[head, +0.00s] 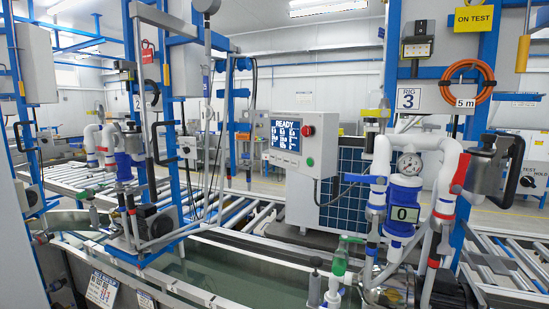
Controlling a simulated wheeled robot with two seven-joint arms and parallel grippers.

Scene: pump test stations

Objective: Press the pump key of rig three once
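Below are white pipes (448,180), a pressure gauge (410,164) and a blue pump body (404,195) marked "0". I cannot tell which part is the pump key. Neither of my grippers is in view.
A white console (318,160) with a "READY" screen (286,134) and red button (307,130) stands mid-view. A water trough (205,262) and roller conveyor (250,212) lie in front. Another rig (140,165) is at left. A yellow "ON TEST" sign (474,19) hangs upper right.

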